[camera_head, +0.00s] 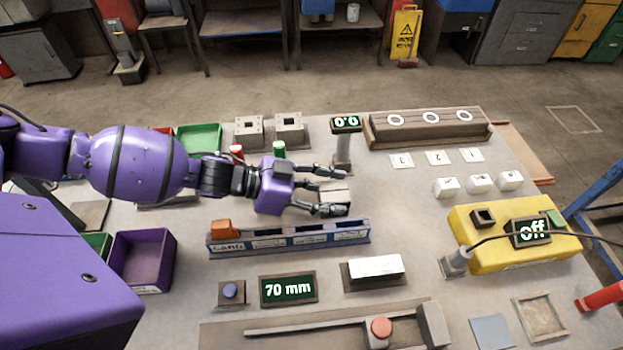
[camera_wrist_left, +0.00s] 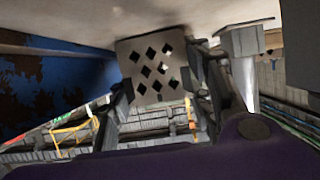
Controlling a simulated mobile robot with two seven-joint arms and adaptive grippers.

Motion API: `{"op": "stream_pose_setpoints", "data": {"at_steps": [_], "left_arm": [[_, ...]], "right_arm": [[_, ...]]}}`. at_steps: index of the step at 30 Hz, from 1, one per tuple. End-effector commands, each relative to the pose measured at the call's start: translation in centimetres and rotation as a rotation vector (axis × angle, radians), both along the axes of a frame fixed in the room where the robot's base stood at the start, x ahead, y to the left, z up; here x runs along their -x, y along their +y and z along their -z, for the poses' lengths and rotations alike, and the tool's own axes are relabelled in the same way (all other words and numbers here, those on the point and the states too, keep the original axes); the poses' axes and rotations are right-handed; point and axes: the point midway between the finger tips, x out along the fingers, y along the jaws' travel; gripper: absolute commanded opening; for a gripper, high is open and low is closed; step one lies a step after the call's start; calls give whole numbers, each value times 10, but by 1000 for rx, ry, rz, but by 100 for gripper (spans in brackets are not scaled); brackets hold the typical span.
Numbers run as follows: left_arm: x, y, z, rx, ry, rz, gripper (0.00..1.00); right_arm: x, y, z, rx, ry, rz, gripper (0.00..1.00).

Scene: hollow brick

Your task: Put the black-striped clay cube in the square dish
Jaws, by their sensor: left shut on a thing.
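My left gripper (camera_head: 332,190) is shut on a grey-beige hollow brick (camera_head: 336,197), just behind the blue-grey labelled rack. In the left wrist view, the brick's face with several dark diamond holes (camera_wrist_left: 155,68) shows between the fingers. Three small whitish cubes stand in a row at the right: a left one (camera_head: 446,187), a middle one (camera_head: 480,183) and a right one (camera_head: 510,180). Their marks are too small for me to tell which is black-striped. A shallow square dish (camera_head: 541,317) with a raised rim lies at the front right. My right gripper is not in view.
The labelled rack (camera_head: 290,241) holds an orange piece at its left end. A yellow box (camera_head: 512,240) with an "off" display stands at the right. A post with a "0.0" display (camera_head: 345,125) stands behind my gripper. A white block (camera_head: 375,268) lies in front.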

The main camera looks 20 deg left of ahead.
Motion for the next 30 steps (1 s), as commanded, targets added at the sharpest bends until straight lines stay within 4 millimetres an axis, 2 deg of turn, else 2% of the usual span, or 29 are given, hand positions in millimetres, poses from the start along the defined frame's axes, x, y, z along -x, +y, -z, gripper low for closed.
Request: {"op": "stream_pose_setpoints", "data": {"at_steps": [1, 2, 6, 18, 23, 30], "left_arm": [[-1, -1, 1, 1, -3, 1, 15], [-1, -1, 1, 0, -2, 1, 48], [-1, 0, 1, 0, -2, 1, 65], [0, 2, -4, -1, -2, 0, 65], [10, 25, -12, -4, -1, -2, 65], [32, 68, -31, -3, 3, -3, 65]], "right_arm": [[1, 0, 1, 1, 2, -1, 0], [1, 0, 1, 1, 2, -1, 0], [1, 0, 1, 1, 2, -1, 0], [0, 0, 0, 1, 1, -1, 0], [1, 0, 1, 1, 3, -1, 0], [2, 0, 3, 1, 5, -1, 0]]}}
